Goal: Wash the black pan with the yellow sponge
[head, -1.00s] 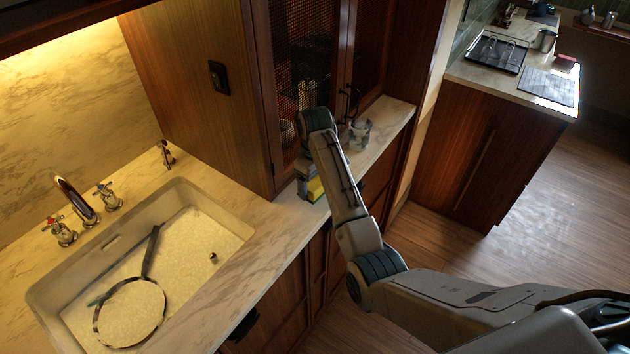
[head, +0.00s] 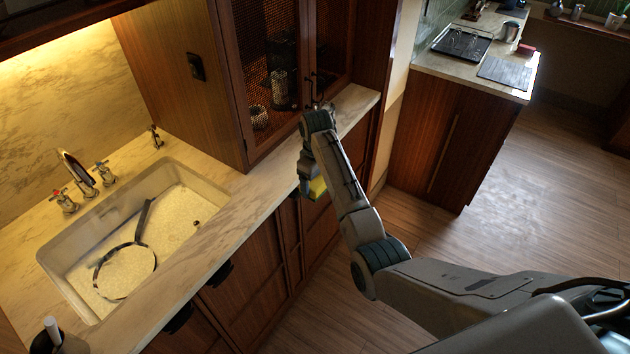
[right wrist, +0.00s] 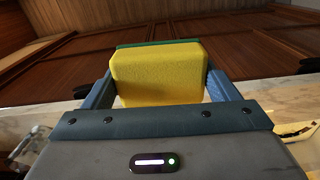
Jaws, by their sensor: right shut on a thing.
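The black pan lies in the sink, its dark handle (head: 145,218) pointing to the back right and its thin dark rim (head: 97,272) around a pale, bright inside. My right gripper (head: 311,187) is shut on the yellow sponge (head: 319,189), well to the right of the sink, by the counter's front edge. In the right wrist view the sponge (right wrist: 158,78) sits between both fingers, with a green layer along its far edge. The sponge and pan are far apart. My left gripper is not in view.
The white sink (head: 62,262) has a tap (head: 77,172) with two handles at its back. Bare marble counter (head: 240,205) lies between sink and gripper. A cabinet with mesh doors (head: 272,70) rises behind. A dark cup (head: 62,340) stands at the lower left.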

